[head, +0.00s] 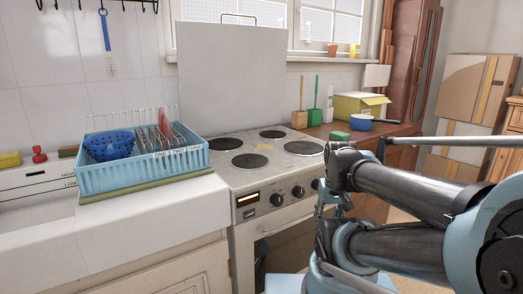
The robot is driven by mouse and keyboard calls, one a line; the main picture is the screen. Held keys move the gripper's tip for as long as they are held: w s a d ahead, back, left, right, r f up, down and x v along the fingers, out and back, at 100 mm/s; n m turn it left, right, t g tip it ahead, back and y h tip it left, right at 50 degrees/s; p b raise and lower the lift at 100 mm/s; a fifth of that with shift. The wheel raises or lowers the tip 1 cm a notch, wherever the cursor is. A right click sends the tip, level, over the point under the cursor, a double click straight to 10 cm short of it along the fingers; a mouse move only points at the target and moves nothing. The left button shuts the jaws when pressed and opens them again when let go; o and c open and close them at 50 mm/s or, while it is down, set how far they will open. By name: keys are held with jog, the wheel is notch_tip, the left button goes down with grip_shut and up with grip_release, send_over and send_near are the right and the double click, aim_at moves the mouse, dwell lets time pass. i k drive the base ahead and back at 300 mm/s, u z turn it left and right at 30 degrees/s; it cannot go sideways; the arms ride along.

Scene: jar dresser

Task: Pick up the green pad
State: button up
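A small green block that looks like the green pad (339,136) lies on the wooden counter just right of the stove. It sits near the counter's left side, close behind my arm in the picture. My dark arm reaches in from the right and covers part of the counter front. What looks like my gripper (332,202) is below the pad in the picture, in front of the stove's right side. It appears apart from the pad. Its fingers are small and mixed with the arm links, so I cannot tell whether they are open.
The stove (266,148) stands left of the wooden counter. Brush holders (313,116), a blue bowl (357,123) and a yellow box (360,104) stand around the pad. A blue dish rack (143,174) sits on the white counter at left. Cardboard (470,90) leans at right.

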aim_at(336, 135)
jog(key=z, duration=1.95)
jog(key=i, duration=1.55)
jog(key=u, duration=1.9)
